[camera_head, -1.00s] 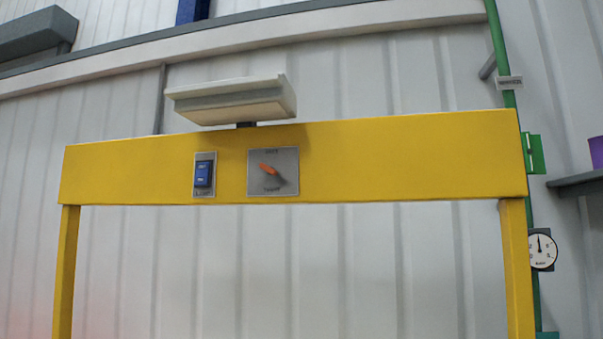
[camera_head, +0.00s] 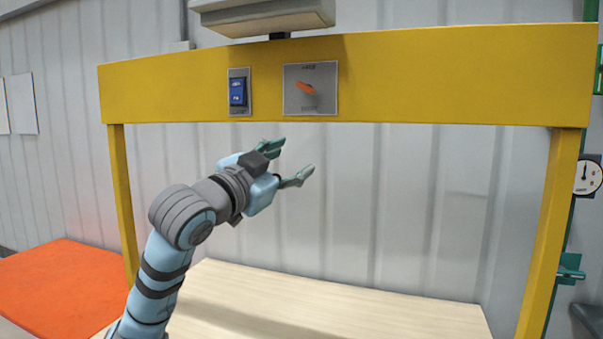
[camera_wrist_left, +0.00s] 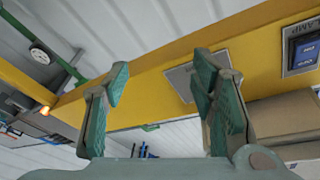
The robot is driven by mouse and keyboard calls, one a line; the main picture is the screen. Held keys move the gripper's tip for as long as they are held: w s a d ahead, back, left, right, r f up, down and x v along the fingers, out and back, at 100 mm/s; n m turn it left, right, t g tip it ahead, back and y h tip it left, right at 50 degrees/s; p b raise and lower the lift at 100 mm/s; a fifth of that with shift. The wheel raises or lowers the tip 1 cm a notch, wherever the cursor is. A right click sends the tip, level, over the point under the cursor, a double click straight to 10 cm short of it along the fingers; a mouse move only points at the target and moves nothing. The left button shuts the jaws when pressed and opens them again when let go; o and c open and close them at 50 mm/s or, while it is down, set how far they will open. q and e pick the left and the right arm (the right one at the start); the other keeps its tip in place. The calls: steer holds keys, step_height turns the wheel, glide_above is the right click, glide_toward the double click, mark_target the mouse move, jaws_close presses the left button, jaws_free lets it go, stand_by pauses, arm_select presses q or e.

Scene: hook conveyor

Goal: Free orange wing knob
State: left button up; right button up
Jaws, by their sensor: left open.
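The orange wing knob (camera_head: 306,88) sits tilted on a square grey plate (camera_head: 328,106) on the yellow crossbeam. My left gripper (camera_head: 294,162) is open and empty, below the beam and a little below the plate, apart from the knob. In the left wrist view my left gripper's two green fingers (camera_wrist_left: 160,90) are spread. The grey plate (camera_wrist_left: 182,82) shows there partly behind the right-hand finger, and the knob is hidden. My right gripper is in no view.
A blue rocker switch (camera_head: 237,92) is left of the plate. The yellow beam (camera_head: 450,75) stands on two posts above a wooden tabletop (camera_head: 330,310). A lamp (camera_head: 265,18) is above the beam. A dial gauge (camera_head: 588,177) is at the right. An orange surface (camera_head: 65,290) is at lower left.

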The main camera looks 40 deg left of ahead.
arm_select(q)
steer(key=t, duration=0.2)
glide_toward(303, 89)
steer(key=shift+y, duration=0.3)
steer(key=p+x, duration=0.7)
steer(key=x, duration=0.1)
steer(key=shift+w+d+r, duration=0.1)
steer(key=shift+w, duration=0.05)
steer(key=shift+w+r, duration=0.15)
steer(key=shift+w, duration=0.1)
steer(key=shift+c, duration=0.6)
steer(key=shift+w, duration=0.1)
steer(key=c, duration=1)
